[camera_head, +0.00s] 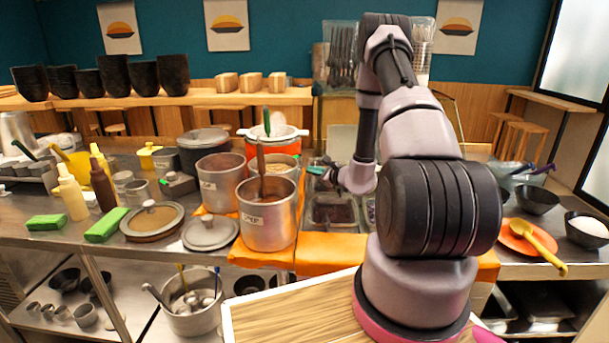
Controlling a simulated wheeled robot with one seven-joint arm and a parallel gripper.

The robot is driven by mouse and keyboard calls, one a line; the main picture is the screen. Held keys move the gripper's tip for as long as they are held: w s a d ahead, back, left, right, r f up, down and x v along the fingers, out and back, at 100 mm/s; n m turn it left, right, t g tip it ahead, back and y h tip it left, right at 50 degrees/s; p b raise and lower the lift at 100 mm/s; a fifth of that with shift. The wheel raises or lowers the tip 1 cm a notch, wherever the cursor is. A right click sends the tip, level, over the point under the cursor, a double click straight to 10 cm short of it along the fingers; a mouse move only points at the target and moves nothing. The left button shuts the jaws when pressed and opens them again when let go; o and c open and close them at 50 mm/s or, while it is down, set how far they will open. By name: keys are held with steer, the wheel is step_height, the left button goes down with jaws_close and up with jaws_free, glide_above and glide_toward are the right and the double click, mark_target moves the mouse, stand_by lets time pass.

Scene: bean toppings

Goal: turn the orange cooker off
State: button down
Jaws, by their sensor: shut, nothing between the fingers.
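The orange cooker (258,140) stands on the counter behind the metal pots, with a pale rim and a green-handled utensil standing in it. Its lower front is mostly hidden by the pots, and I cannot make out its switch. My gripper (315,171) is at the end of my arm, to the right of the cooker and slightly lower in the picture. It is small and dark with a teal tip, shut and empty. A gap shows between it and the cooker.
Metal pots (268,222) stand in front of the cooker, one with a ladle. Topping trays (334,209) sit under my gripper. Bowls (538,200) and an orange plate (515,243) are at right.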

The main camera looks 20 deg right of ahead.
steer(key=shift+w+a, duration=0.45)
steer(key=shift+w, duration=0.35)
steer(key=shift+w+a, duration=0.4)
steer(key=shift+w, duration=0.45)
steer(key=shift+w+a, duration=0.45)
steer(key=shift+w, duration=0.35)
steer(key=shift+f, duration=0.3)
steer(key=shift+s+a, duration=0.1)
steer(key=shift+a, duration=0.1)
steer(key=shift+s+a+f, duration=0.2)
steer(key=shift+a+f, duration=0.05)
steer(key=shift+a, duration=0.15)
steer(key=shift+a+f, duration=0.1)
glide_toward(299, 170)
steer(key=shift+w+a, duration=0.2)
steer(key=shift+a, duration=0.3)
steer(key=shift+w+a, duration=0.25)
steer(key=shift+a, duration=0.3)
